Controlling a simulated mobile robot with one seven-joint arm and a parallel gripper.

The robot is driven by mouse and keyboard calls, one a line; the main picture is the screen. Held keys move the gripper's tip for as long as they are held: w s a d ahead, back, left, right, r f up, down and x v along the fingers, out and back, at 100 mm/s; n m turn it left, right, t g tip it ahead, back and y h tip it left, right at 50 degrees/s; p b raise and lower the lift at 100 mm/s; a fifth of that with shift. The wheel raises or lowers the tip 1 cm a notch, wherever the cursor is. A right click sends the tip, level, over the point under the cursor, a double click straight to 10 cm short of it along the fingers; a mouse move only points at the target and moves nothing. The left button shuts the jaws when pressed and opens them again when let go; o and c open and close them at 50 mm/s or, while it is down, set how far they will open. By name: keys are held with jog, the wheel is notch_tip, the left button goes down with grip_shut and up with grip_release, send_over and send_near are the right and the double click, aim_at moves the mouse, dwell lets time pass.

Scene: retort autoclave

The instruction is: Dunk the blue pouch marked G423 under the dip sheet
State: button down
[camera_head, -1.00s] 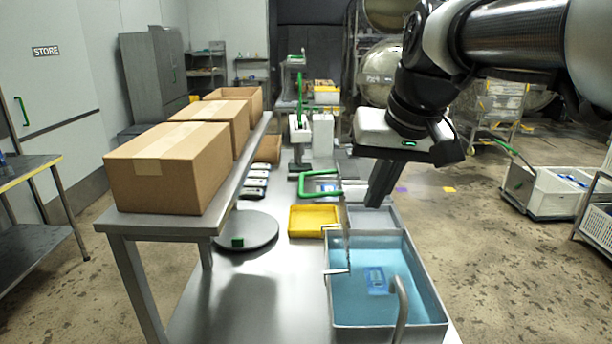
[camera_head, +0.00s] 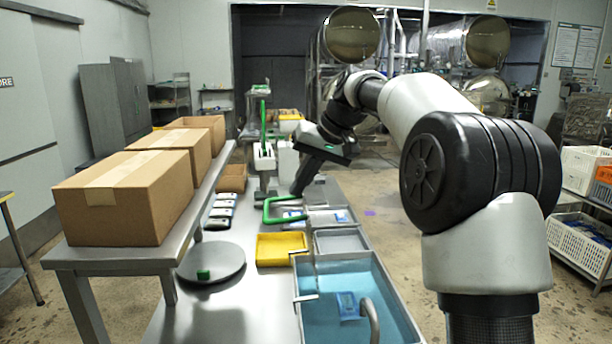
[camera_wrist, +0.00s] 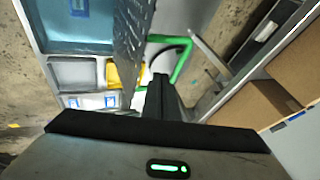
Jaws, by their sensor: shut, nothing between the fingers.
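A blue pouch (camera_head: 349,306) lies in the blue water of the steel tank (camera_head: 399,296); its marking is too small to read. It also shows at the top of the wrist view (camera_wrist: 79,6). My gripper (camera_head: 297,192) is shut and empty, close to the handle, with no clear contact visible.
A yellow tray (camera_head: 281,248) and a grey tray (camera_head: 340,241) sit beyond the tank. Pouches (camera_head: 325,217) lie farther back. A round plate (camera_head: 212,265) and a raised shelf with cardboard boxes (camera_head: 130,200) stand left. A curved metal pipe (camera_head: 370,318) rises at the tank's near side.

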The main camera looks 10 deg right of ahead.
jog(key=w+a+f, duration=0.1)
jog(key=a+f, duration=0.3)
jog(key=a, duration=0.1)
jog(key=shift+a, duration=0.1)
jog(key=shift+h, duration=0.7)
jog(key=a+p, duration=0.1)
jog(key=a, duration=0.1)
jog(key=a+f, duration=0.1)
jog(key=a+p, duration=0.1)
jog(key=a, duration=0.1)
jog(key=shift+a+f+p, duration=0.25)
jog(key=shift+a+p, duration=0.1)
